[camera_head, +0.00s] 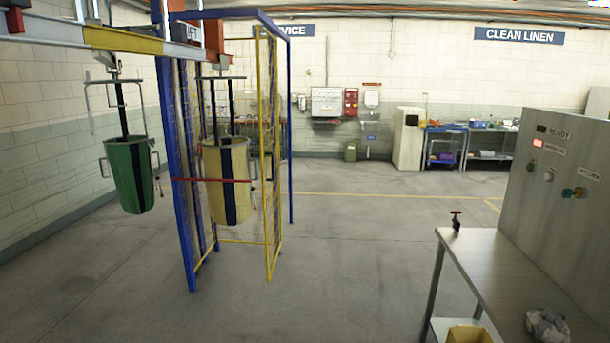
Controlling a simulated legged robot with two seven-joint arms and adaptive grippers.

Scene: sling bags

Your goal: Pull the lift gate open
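The lift gate seems to be the tall yellow-framed mesh panel (268,150) at the blue frame (180,160), left of centre. The panel stands upright and is seen nearly edge-on, with a small dark fitting on it at mid height. I cannot tell for sure whether it is latched or ajar. A red horizontal bar (210,180) crosses in front of a cream bag (213,200) with a dark stripe, which hangs within the blue frame. Neither of my grippers is in view.
A green bag (130,190) hangs from the overhead rail (125,42) at the left. A metal table (500,265) with a grey crumpled cloth (547,328) stands at the right, beside a control cabinet (560,200). The floor between gate and table is clear.

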